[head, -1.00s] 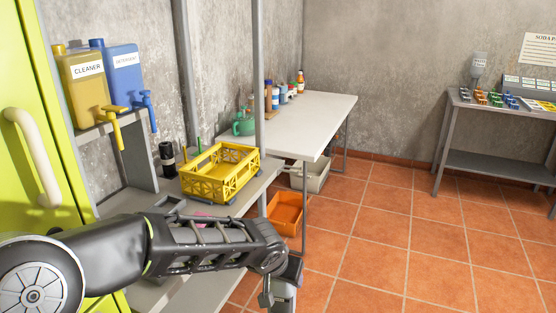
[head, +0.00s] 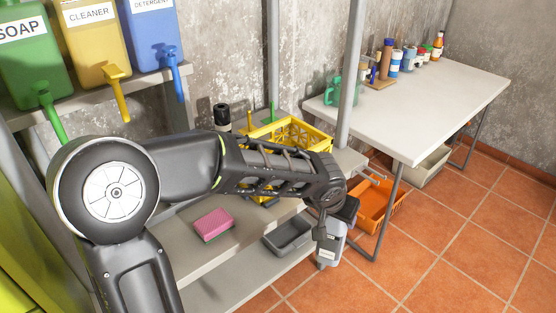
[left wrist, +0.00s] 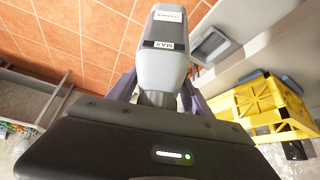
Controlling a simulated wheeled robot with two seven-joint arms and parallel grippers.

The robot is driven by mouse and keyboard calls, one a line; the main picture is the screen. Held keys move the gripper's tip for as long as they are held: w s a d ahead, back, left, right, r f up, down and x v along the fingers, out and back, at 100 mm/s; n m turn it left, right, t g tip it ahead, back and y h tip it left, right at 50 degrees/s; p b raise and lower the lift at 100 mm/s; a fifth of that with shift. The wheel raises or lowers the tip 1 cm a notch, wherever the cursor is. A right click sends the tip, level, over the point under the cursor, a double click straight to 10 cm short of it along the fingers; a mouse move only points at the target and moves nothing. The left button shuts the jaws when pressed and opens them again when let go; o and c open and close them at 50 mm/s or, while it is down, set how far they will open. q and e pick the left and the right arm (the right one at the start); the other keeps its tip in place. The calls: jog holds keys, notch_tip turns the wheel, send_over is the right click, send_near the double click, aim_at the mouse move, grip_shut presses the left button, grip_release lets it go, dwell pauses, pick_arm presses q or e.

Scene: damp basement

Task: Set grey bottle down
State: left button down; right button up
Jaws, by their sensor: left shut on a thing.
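The grey bottle (head: 330,250) hangs below my left gripper (head: 330,222) in the head view, over the floor just in front of the shelf unit. My left gripper is shut on it. In the left wrist view the grey bottle (left wrist: 168,62) points away from the wrist, with a black-and-white MAX label and a second white label. Dark fingers of my left gripper (left wrist: 158,92) stand on both sides of its narrow neck. The bottle touches no surface that I can see. My right gripper is not in view.
A pink sponge (head: 213,224) lies on the shelf top (head: 175,252), near a yellow crate (head: 312,142) partly behind my arm. A grey tub (head: 288,238) sits on the lower shelf. An orange crate (head: 378,207) is on the floor. The white table (head: 430,105) has a wide clear top.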

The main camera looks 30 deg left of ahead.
pick_arm(q)
jog(key=shift+r, duration=0.1)
jog(key=shift+r, duration=0.15)
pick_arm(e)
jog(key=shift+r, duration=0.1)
